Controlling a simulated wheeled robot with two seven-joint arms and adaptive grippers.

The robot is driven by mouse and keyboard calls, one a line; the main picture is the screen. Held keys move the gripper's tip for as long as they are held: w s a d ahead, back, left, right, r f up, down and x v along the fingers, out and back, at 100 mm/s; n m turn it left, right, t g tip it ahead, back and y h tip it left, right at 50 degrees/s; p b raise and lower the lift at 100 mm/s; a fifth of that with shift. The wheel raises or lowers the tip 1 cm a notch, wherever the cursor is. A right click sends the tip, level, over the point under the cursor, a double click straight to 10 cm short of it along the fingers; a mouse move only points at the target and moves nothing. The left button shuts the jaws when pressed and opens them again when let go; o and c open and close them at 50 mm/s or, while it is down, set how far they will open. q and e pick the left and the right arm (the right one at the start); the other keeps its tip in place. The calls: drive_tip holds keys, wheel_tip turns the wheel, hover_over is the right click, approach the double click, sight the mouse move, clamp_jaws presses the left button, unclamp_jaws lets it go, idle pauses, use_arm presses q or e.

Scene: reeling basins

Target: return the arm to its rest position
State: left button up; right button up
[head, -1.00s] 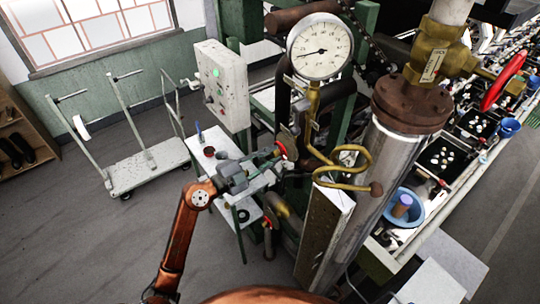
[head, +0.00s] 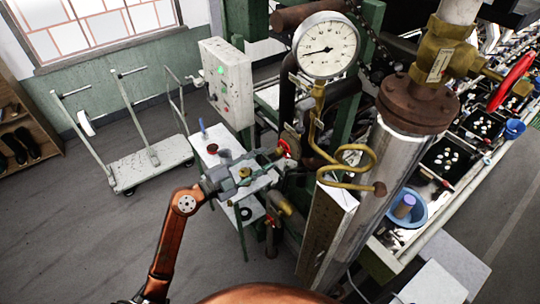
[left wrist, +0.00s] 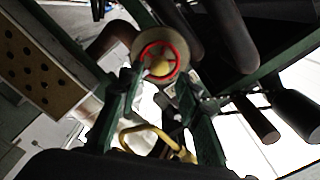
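My left arm comes in from the lower left in the head view, and its grey gripper (head: 279,178) is over the small white table, pointing right at the pipework. The left wrist view shows the two green-grey fingers (left wrist: 163,88) spread apart with nothing held between them. A red handwheel (left wrist: 160,60) lies beyond the fingertips there, and it also shows in the head view (head: 291,147). A gap between fingers and wheel is hard to judge. My right gripper is not in view.
A pressure gauge (head: 326,45) and a brass coiled pipe (head: 346,166) stand right of the gripper, beside a thick metal column (head: 385,175). A control box (head: 226,82) stands behind the small white table (head: 207,157). The floor at left is open up to a trolley (head: 150,164).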

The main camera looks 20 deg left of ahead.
use_arm(q)
drive_tip(key=shift+v, duration=1.05)
